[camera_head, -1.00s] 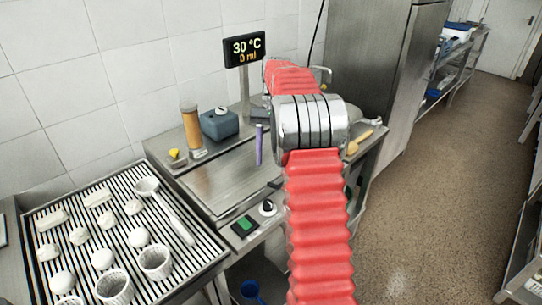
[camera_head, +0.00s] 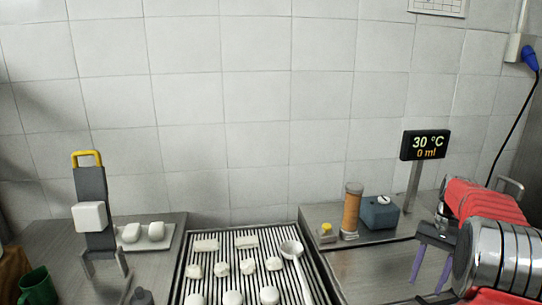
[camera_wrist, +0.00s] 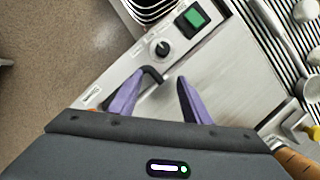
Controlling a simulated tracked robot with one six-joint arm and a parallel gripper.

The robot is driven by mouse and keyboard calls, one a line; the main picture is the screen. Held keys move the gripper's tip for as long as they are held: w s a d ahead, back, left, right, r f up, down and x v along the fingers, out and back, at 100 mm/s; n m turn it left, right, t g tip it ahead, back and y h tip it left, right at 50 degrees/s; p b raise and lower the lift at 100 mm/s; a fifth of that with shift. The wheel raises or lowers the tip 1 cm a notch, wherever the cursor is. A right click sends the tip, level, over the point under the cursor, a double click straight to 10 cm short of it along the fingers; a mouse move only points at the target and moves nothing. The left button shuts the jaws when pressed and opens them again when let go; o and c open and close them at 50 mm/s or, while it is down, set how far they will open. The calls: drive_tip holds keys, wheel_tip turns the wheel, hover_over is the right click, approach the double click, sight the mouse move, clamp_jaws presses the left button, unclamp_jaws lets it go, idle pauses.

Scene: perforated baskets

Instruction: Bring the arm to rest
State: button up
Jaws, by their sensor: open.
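My gripper (camera_head: 430,282) shows at the lower right of the head view, with its two purple fingers apart and pointing down over the steel counter. In the wrist view, my gripper (camera_wrist: 161,80) is open and empty, with its fingers over the counter front by a black knob (camera_wrist: 160,49) and a dark handle (camera_wrist: 152,75). My red-sleeved arm with its chrome joint fills the right edge of the head view. Whether the fingers touch the counter I cannot tell.
A striped rack (camera_head: 181,273) holds several white pieces and a ladle (camera_head: 292,250). An orange cylinder (camera_head: 351,212), a blue-grey box (camera_head: 380,213) and a display post (camera_head: 414,187) stand behind my gripper. A grey stand (camera_head: 92,190) and green cup (camera_head: 37,287) are at left.

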drive_tip(key=s+a+r+n+t+h, duration=0.1)
drive_tip(key=s+a+r+n+t, duration=0.1)
drive_tip(key=s+a, duration=0.6)
drive_tip(key=s+a+r+n+t, duration=0.3)
drive_tip(key=s+a+r, duration=0.1)
drive_tip(key=s+a, duration=0.4)
drive_tip(key=s+a+r+n+t+h, duration=0.1)
drive_tip(key=s+a+r+n+t, duration=0.2)
drive_tip(key=s+a, duration=0.5)
drive_tip(key=a, duration=0.4)
drive_tip(key=shift+s+r+h, duration=0.15)
drive_tip(key=shift+r+h, duration=0.1)
drive_tip(key=shift+h, duration=0.05)
drive_tip(key=shift+c, duration=0.2)
